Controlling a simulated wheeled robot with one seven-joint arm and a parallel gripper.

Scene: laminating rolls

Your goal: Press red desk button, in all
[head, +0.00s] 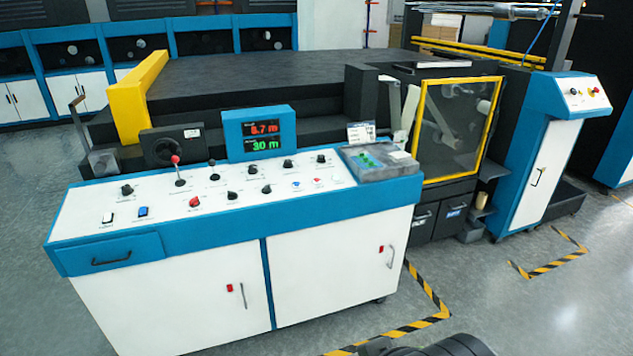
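A blue and white control desk (250,235) stands in front of me, with its sloped white top facing me. A red button or switch (194,201) sits on the left half of that top, near the front. A smaller red control (317,180) sits further right on the same top, beside a small blue one (296,184). A lever with a red ball (175,159) stands upright behind the first red control. Nothing touches these controls.
Black knobs (232,196) and a display (262,128) with red and green digits share the desk. A clear-covered box (375,162) is at its right end. A machine with a yellow-framed window (455,125) stands behind. Grey floor with striped tape (425,322) is open at right.

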